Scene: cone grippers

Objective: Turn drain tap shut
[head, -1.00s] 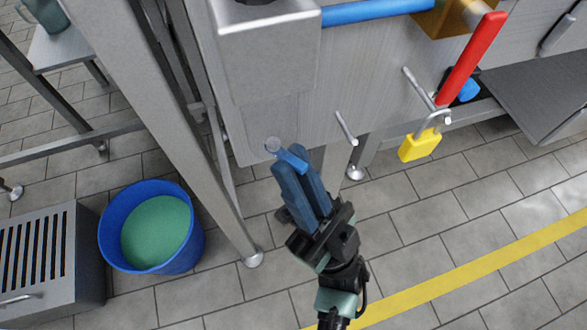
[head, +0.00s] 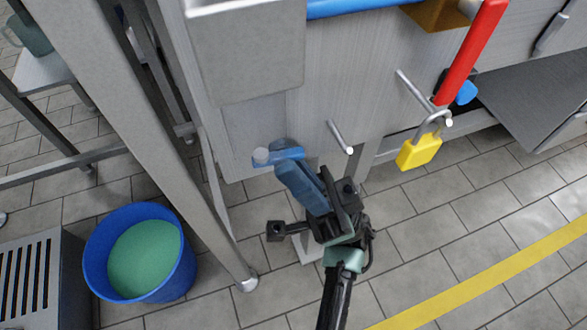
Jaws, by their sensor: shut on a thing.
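The drain tap (head: 264,158) shows as a short blue lever with a pale round knob at its left end, low on the metal cabinet. The lever lies nearly level across the picture. My gripper (head: 284,160), with blue fingers, comes up from below and is shut on the lever's right part. The fingers hide that part of the lever and whatever it is mounted on.
A blue bucket (head: 180,270) with green contents stands on the tiled floor at left, beside a metal leg (head: 205,215). A metal peg (head: 341,138) juts out right of my gripper. A yellow padlock (head: 418,152) and a red handle (head: 470,52) are further right.

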